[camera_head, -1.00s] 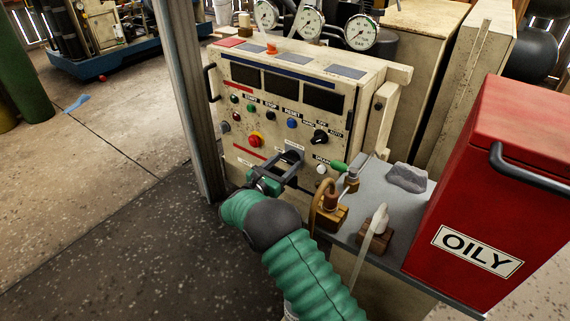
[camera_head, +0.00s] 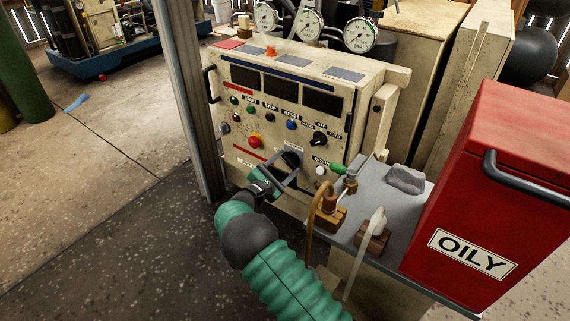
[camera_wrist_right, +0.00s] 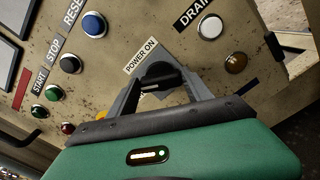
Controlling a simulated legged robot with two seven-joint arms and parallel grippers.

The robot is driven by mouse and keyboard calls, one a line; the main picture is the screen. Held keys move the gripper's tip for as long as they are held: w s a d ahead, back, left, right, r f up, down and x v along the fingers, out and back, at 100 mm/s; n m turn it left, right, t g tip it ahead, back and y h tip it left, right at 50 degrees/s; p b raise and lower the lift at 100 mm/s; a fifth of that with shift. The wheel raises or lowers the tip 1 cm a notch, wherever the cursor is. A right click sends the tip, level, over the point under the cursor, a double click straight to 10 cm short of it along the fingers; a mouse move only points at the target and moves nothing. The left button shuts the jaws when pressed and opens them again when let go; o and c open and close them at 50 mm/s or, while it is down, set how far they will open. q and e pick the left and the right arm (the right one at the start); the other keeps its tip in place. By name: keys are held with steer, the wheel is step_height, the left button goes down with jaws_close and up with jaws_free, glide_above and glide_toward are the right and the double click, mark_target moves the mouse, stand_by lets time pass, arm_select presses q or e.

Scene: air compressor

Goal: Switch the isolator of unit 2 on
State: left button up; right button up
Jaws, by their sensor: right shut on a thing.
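The control panel (camera_head: 240,135) is a worn cream box with buttons and dark display windows. A black rotary switch (camera_wrist_right: 158,76) sits low on its front, beside a POWER ON label (camera_wrist_right: 141,57) in the right wrist view. My right gripper (camera_head: 289,165) reaches it from the lower left. In the right wrist view its two grey fingers (camera_wrist_right: 161,88) stand on either side of the black handle, shut on it. Part of the switch's lower plate is hidden by the gripper. I cannot read a unit number. My left gripper is not in view.
A red emergency button (camera_head: 255,142) and black selector (camera_head: 319,138) sit above the switch. A DRAIN button (camera_head: 320,171) is to its right. A grey shelf (camera_head: 377,185) with brass fittings and hoses stands close right, by a red OILY bin (camera_head: 500,170).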

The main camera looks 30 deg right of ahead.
steer(key=m, duration=0.5)
steer(key=shift+s+a+f+m, duration=0.1)
steer(key=shift+f+m, duration=0.1)
steer(key=shift+m, duration=0.1)
steer(key=m, duration=0.5)
steer(key=shift+s+f+m, duration=0.1)
steer(key=shift+f+m, duration=0.1)
steer(key=shift+m, duration=0.2)
steer(key=o, duration=1.4)
steer(key=shift+c, duration=0.2)
steer(key=shift+r, duration=0.1)
